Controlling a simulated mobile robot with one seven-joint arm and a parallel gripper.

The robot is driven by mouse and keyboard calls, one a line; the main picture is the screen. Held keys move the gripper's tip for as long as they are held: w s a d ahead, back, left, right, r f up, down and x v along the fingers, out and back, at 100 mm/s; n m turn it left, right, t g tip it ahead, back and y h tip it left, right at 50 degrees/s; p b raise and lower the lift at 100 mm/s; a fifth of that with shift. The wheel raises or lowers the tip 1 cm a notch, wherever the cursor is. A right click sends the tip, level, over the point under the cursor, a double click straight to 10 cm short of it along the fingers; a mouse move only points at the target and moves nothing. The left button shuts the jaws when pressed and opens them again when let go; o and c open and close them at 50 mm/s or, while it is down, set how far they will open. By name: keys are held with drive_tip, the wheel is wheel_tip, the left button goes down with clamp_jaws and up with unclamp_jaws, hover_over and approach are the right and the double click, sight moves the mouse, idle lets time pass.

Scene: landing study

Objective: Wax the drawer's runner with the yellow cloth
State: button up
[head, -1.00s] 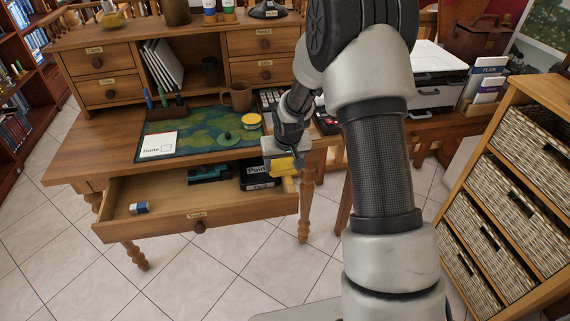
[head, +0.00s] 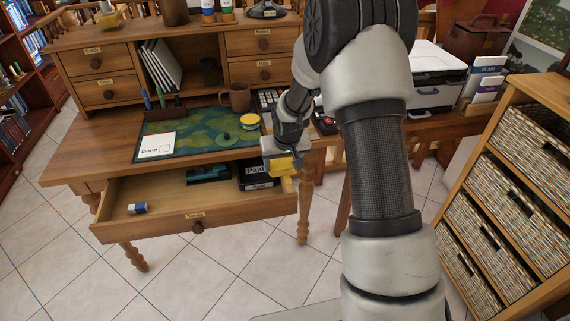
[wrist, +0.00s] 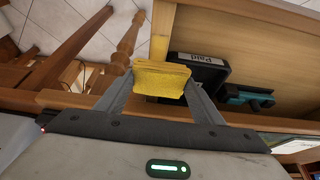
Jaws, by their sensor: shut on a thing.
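My gripper (head: 283,160) is at the right side of the open desk drawer (head: 215,209). It is shut on the folded yellow cloth (wrist: 160,80), which fills the space between the fingers in the wrist view. The cloth also shows in the head view (head: 282,165) below the gripper. It is at the drawer's right side, by the runner; a pale yellow strip (wrist: 159,47) runs along that side beyond the cloth. I cannot tell whether the cloth presses on the runner.
The drawer holds a black box labelled Paid (head: 256,177), a teal item (head: 208,173) and a small blue-white item (head: 137,208). On the desktop are a green mat (head: 190,138), a yellow tin (head: 249,121), a brown mug (head: 236,97) and a card (head: 156,146). A wicker-drawer unit (head: 505,195) stands right.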

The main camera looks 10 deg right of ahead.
drive_tip(key=shift+s+a+f, duration=0.15)
drive_tip(key=shift+s+f, duration=0.05)
drive_tip(key=shift+s, duration=0.05)
drive_tip(key=shift+w+r+p, duration=0.15)
drive_tip(key=shift+r+p, duration=2.15)
drive_tip(key=shift+r, duration=1.3)
